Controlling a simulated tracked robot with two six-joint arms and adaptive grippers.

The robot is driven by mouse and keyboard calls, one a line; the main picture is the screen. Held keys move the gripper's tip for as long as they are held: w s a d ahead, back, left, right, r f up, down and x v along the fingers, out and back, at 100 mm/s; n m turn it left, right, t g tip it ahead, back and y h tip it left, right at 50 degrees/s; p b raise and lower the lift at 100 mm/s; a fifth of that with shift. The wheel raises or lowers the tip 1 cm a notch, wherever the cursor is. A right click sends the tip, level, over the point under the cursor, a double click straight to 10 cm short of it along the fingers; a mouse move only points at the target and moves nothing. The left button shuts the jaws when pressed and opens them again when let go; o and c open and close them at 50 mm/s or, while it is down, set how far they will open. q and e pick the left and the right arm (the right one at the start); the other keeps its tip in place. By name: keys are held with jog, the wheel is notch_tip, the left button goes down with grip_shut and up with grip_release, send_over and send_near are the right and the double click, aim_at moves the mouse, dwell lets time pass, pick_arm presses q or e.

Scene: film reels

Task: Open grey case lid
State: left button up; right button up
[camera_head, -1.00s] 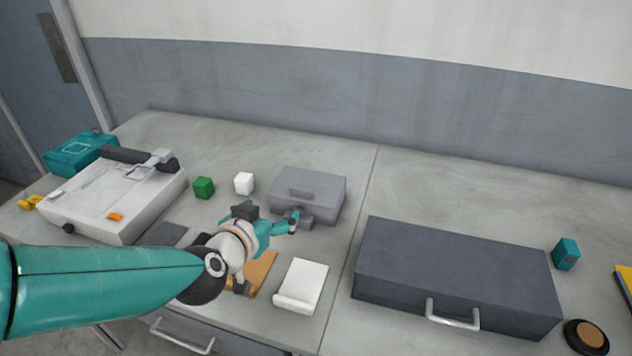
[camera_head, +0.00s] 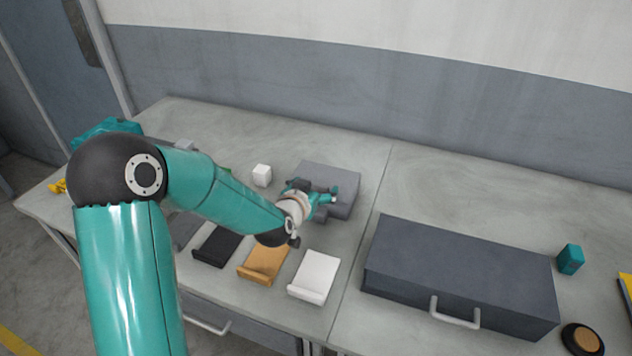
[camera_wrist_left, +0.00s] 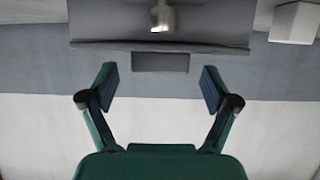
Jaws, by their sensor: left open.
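The grey case (camera_head: 335,172) stands at the back of the left table section with its lid shut, as far as it shows. My left gripper (camera_head: 330,195) is open and hangs over the case's front part, hiding some of it. In the left wrist view the case (camera_wrist_left: 105,22) lies along the top, with a light handle-like piece (camera_wrist_left: 162,16) and a grey tab (camera_wrist_left: 160,62) at its edge. The open fingers (camera_wrist_left: 158,84) stand either side of the tab, apart from it, with nothing between them. My right gripper is not in view.
A white cube (camera_head: 262,175) stands left of the case. Black (camera_head: 216,245), tan (camera_head: 264,262) and white (camera_head: 316,273) holders line the front. A large dark box (camera_head: 460,275) with a metal handle is at right. Clear table lies behind and right of the case.

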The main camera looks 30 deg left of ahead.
aim_at(324, 177)
pick_arm(q)
jog(key=shift+x, duration=1.05)
